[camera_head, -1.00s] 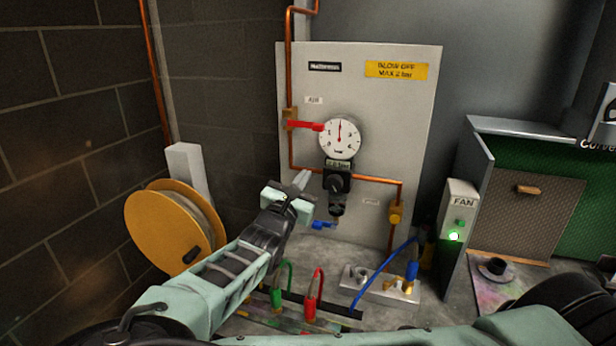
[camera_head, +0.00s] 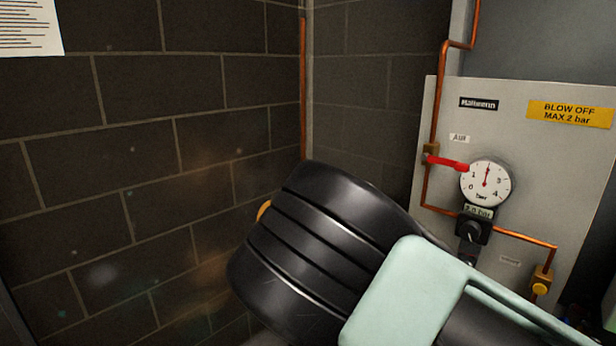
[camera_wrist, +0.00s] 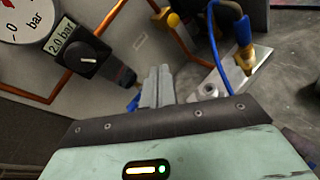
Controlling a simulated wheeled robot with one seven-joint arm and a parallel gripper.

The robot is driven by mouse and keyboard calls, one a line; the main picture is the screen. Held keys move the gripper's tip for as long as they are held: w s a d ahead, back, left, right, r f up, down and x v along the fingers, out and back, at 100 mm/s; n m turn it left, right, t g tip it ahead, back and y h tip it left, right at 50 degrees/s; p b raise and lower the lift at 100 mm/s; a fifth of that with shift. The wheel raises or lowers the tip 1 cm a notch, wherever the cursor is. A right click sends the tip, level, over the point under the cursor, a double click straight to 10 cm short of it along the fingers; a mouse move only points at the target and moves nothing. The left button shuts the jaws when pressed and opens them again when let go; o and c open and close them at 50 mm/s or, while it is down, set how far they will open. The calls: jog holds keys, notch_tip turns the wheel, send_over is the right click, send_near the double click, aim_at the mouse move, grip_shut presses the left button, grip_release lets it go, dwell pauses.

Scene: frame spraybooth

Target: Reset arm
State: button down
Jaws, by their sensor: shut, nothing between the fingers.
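My gripper (camera_wrist: 158,84) shows in the wrist view with its two grey fingers together and nothing between them. Beyond it are a black regulator knob (camera_wrist: 87,60) with a "2.0 bar" label and part of a white gauge (camera_wrist: 28,18). The fingertips appear near the regulator's dark lower end; whether they touch it I cannot tell. In the head view my arm fills the lower middle and right, and my gripper is not visible there. The grey panel (camera_head: 545,165) carries the gauge (camera_head: 486,183), the knob (camera_head: 472,231) and a red lever (camera_head: 447,163).
Copper pipes (camera_head: 520,239) run along the panel, with a yellow-knobbed valve (camera_head: 541,285) at lower right. A dark block wall (camera_head: 150,150) takes up the left.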

jog(key=s+a+f+m+g+y+b, duration=0.1)
jog(key=s+a+f+m+g+y, duration=0.25)
jog(key=s, duration=0.25)
jog(key=s+a+f+m+g+y+b, duration=0.1)
jog(key=s+a+f+m+g+y, duration=0.1)
jog(key=s+a+f+y, duration=0.3)
jog(key=s+a+r+m+y+b, duration=0.2)
jog(key=s+a+r+y, duration=0.4)
jog(key=s+a+r, duration=0.6)
jog(key=s+r+m, duration=0.1)
jog(key=s, duration=0.2)
jog(key=shift+s+m, duration=0.35)
